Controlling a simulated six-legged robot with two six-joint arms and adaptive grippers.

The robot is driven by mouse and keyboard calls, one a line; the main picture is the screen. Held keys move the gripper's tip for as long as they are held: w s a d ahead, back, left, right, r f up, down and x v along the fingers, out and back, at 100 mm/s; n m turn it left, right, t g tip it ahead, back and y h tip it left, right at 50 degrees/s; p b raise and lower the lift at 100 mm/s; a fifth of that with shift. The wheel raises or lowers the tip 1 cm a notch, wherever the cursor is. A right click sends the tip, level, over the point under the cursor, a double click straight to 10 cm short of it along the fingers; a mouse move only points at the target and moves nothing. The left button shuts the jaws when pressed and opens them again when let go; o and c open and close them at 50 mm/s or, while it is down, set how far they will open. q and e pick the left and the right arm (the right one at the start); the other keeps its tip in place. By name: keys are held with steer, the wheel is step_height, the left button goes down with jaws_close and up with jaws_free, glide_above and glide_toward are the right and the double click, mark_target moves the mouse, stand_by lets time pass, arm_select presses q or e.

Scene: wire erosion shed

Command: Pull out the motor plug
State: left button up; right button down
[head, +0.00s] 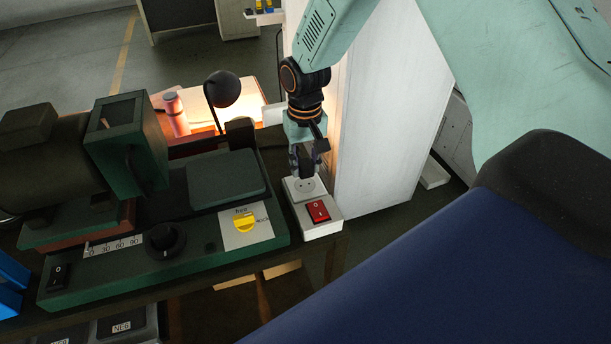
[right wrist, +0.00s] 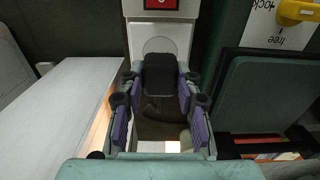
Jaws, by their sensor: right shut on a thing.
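The motor plug (head: 307,167) is a black block between the fingers of my right gripper (head: 306,158), which is shut on it. In the right wrist view the plug (right wrist: 159,76) sits between the purple-padded fingers of the right gripper (right wrist: 159,105). The white socket block (head: 322,229) has a red rocker switch (head: 318,211) at its near end. Its round socket face (head: 305,185) shows with its holes bare in the head view, so the plug looks clear of it, just above and behind. How wide the gap is I cannot tell. My left gripper is not in view.
A green machine (head: 175,235) with a yellow knob (head: 243,222) and a black dial (head: 165,241) stands left of the socket block. A tall white cabinet (head: 385,120) stands close on the right. A black lamp (head: 223,89) lights the area behind.

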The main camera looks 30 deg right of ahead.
steer(key=shift+r, duration=1.05)
steer(key=shift+s+f, duration=0.1)
steer(key=shift+s, duration=0.05)
